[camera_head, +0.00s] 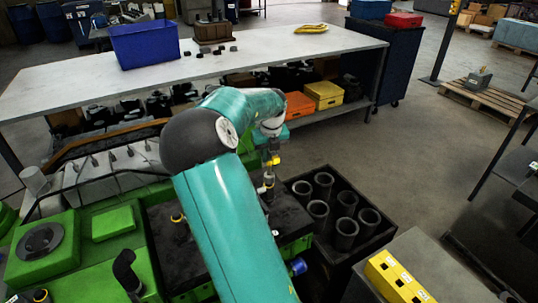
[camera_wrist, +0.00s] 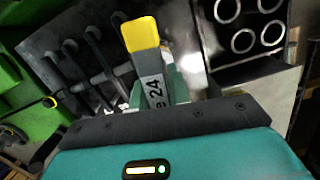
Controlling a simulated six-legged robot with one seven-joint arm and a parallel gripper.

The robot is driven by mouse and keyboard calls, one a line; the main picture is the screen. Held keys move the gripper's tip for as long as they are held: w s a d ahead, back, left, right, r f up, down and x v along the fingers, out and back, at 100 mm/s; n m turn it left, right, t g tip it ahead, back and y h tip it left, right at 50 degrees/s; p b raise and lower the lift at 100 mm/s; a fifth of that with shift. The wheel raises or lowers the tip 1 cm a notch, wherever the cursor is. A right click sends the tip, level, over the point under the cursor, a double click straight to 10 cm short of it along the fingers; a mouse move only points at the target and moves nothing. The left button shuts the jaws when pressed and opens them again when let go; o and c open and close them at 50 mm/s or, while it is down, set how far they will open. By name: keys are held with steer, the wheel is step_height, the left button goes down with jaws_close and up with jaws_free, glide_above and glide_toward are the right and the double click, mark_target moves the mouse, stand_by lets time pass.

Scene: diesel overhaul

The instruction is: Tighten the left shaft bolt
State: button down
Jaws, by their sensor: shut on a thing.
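My gripper (camera_head: 272,146) is shut on a tool with a grey handle marked "24" and a yellow end. In the wrist view the tool (camera_wrist: 153,82) stands out from between my fingers (camera_wrist: 155,97). In the head view the tool (camera_head: 269,179) hangs down over the right side of the green engine (camera_head: 113,222). A shaft with several dark arms (camera_wrist: 95,81) runs across the dark engine top. A yellow ring (camera_wrist: 50,101) marks its left end in the wrist view. A yellow ring (camera_head: 178,217) also shows left of my arm in the head view. I cannot tell whether the tool touches a bolt.
A black crate of several grey cylinders (camera_head: 345,232) stands right of the engine. A yellow block (camera_head: 394,278) lies on a grey surface at the lower right. A long white bench (camera_head: 250,52) with a blue bin (camera_head: 145,44) stands behind.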

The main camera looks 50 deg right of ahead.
steer(key=n+y, duration=0.1)
steer(key=n, duration=0.6)
steer(key=n+y, duration=0.1)
steer(key=n, duration=0.6)
steer(key=shift+s, duration=0.1)
steer(key=n, duration=0.3)
steer(key=n+g, duration=0.1)
steer(key=n, duration=0.1)
steer(key=shift+a+n+y, duration=0.1)
steer(key=shift+n+y, duration=0.2)
steer(key=shift+n, duration=0.1)
steer(key=n+g, duration=0.1)
steer(key=n, duration=0.5)
steer(key=shift+a, duration=0.15)
steer(key=shift+f, duration=0.15)
